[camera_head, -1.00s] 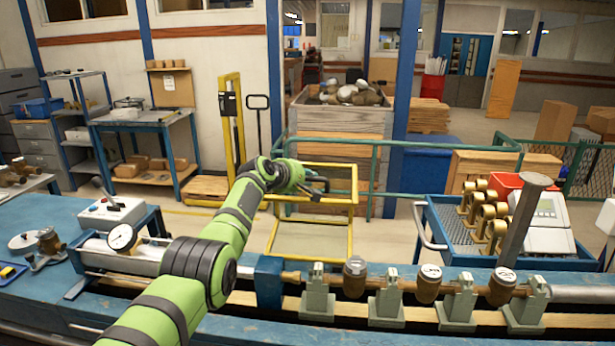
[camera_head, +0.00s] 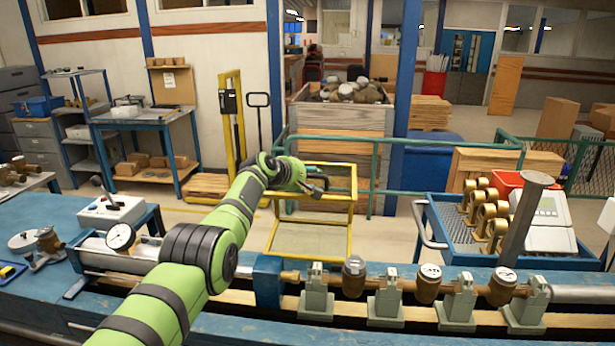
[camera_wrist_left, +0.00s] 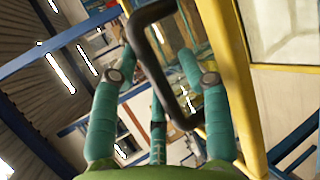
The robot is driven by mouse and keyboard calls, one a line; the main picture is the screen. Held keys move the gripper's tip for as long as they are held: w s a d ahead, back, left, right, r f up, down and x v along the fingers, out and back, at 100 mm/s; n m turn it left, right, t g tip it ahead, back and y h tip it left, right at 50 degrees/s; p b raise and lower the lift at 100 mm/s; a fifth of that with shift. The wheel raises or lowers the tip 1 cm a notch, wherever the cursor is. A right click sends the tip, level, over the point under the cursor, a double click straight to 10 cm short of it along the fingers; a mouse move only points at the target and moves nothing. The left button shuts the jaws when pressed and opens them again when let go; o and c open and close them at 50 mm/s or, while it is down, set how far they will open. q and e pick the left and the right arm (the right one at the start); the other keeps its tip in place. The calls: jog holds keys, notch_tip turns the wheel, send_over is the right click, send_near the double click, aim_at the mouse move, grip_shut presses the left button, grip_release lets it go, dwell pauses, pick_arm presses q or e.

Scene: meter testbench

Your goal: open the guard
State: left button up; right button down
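The guard (camera_head: 352,208) is a yellow frame with mesh-like panels, standing behind the bench in the head view. Its yellow bar (camera_wrist_left: 236,70) runs down the right of the left wrist view. A dark looped handle (camera_wrist_left: 160,72) crosses between the teal fingers of my left gripper (camera_wrist_left: 158,54). The fingers are spread apart, and I cannot tell whether they touch the handle. In the head view my left gripper (camera_head: 318,186) is at the guard's upper part, small and partly hidden by its own wrist. My right gripper is not in view.
The blue bench (camera_head: 225,328) carries a pipe line with several brass meters (camera_head: 428,284) and grey clamps. A dial gauge (camera_head: 121,237) stands left of my arm. A green railing (camera_head: 400,196) runs behind, and a blue cart (camera_head: 440,225) stands at the right.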

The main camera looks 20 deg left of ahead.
pick_arm(q)
jog(key=shift+s+a+f, duration=0.1)
jog(key=shift+a+f, duration=0.1)
jog(key=shift+f, duration=0.05)
jog(key=shift+a, duration=0.1)
jog(key=shift+r, duration=0.1)
jog(key=shift+a, duration=0.15)
jog(key=shift+s+a+r, duration=0.2)
jog(key=shift+s+r, duration=0.1)
jog(key=shift+s, duration=0.05)
jog(key=shift+s+d+r, duration=0.15)
jog(key=shift+s+r, duration=0.2)
jog(key=shift+s, duration=0.45)
jog(key=shift+v, duration=2.4)
jog(key=shift+d+r, duration=0.1)
jog(key=shift+d, duration=0.05)
